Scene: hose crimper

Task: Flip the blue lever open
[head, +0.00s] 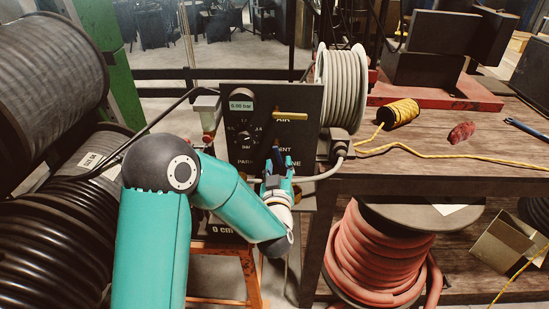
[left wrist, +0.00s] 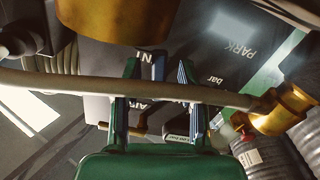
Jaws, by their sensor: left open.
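The blue lever (head: 277,154) is a small dark blue handle on the front of the dark control panel (head: 307,138), below the yellow lever (head: 290,116). My left gripper (head: 278,172) is open at the panel, just below and in front of the blue lever, and partly covers that area. In the left wrist view its two fingers (left wrist: 158,72) reach toward the panel. A dark blue piece, seemingly the lever, shows between them. I cannot tell whether the fingers touch it. My right gripper is not in view.
A grey hose (left wrist: 75,88) with a brass fitting (left wrist: 283,108) crosses in front of the fingers. A wooden bench (head: 440,150) stands right, holding a grey hose reel (head: 342,85) and yellow cord (head: 402,112). Large black reels (head: 50,75) stand left.

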